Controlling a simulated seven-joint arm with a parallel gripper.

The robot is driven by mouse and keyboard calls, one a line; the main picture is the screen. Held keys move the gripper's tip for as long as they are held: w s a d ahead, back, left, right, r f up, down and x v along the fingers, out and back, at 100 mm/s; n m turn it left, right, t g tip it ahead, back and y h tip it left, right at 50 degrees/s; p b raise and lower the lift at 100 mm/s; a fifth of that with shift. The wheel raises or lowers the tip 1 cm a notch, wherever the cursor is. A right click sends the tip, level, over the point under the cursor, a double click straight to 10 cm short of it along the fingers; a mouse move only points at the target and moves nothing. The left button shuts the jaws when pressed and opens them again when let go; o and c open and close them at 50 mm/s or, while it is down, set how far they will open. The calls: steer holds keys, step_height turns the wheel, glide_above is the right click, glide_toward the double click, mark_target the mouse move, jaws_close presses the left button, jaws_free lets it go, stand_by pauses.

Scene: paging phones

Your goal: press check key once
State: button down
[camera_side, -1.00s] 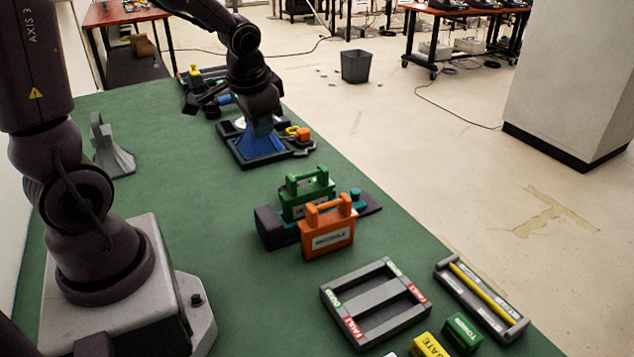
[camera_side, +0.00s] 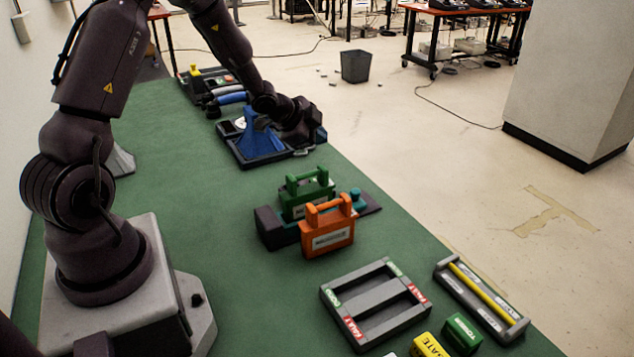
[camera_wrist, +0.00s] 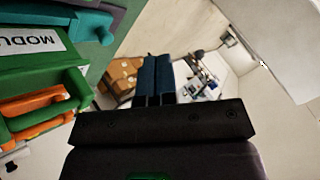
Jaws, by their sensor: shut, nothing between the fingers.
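In the wrist view my gripper (camera_wrist: 157,62) shows two dark blue fingers, closed side by side with nothing between them. In the side view the dark end of my arm is over the right part of a black tray (camera_side: 245,163); I cannot make out the fingertips there. The tray holds a blue sloped piece (camera_side: 262,143) and a round white part (camera_side: 240,123). Behind it is a panel with a yellow knob (camera_side: 193,70) and small red and green parts, with a blue bar (camera_side: 231,98) in front. I cannot tell which part is the check key.
Green (camera_side: 308,185) and orange (camera_side: 328,232) handled modules stand mid-table; modules also fill the wrist view's left. A grey frame (camera_side: 350,322), a tray with a yellow bar (camera_side: 480,290), and green (camera_side: 461,335) and yellow (camera_side: 428,346) blocks lie nearer. Green tabletop (camera_side: 200,210) is clear left of the modules.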

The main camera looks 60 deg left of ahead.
steer(key=shift+f, duration=4.45)
steer(key=shift+f, duration=0.1)
steer(key=shift+f, duration=0.3)
steer(key=shift+f, duration=0.5)
steer(key=shift+r, duration=0.9)
steer(key=shift+r, duration=2.55)
